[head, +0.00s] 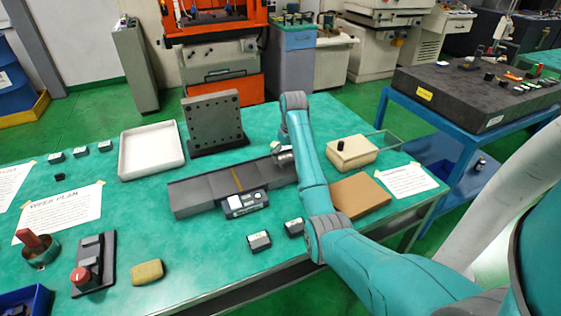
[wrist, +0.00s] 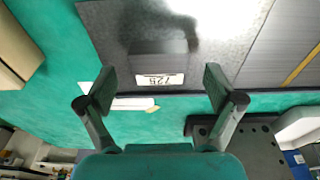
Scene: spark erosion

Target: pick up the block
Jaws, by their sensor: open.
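In the wrist view a dark grey block (wrist: 158,62) with a white number label lies on a grey metal plate (wrist: 115,25). My gripper (wrist: 158,88) is open and empty. Its two fingers stand apart, one to each side of the block in the picture, with the block slightly above the line of the tips. I cannot tell the height gap. In the head view my gripper (head: 285,157) is over the right end of the long grey plate (head: 200,190), mostly behind my arm. That block is hidden there.
Similar small labelled blocks stand at the front (head: 259,241) and far left (head: 80,152) of the green table. An upright holed plate (head: 214,122), a white tray (head: 150,150), a beige box (head: 352,153) and a brown box (head: 360,195) surround the grey plate. A digital device (head: 244,203) lies at its front.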

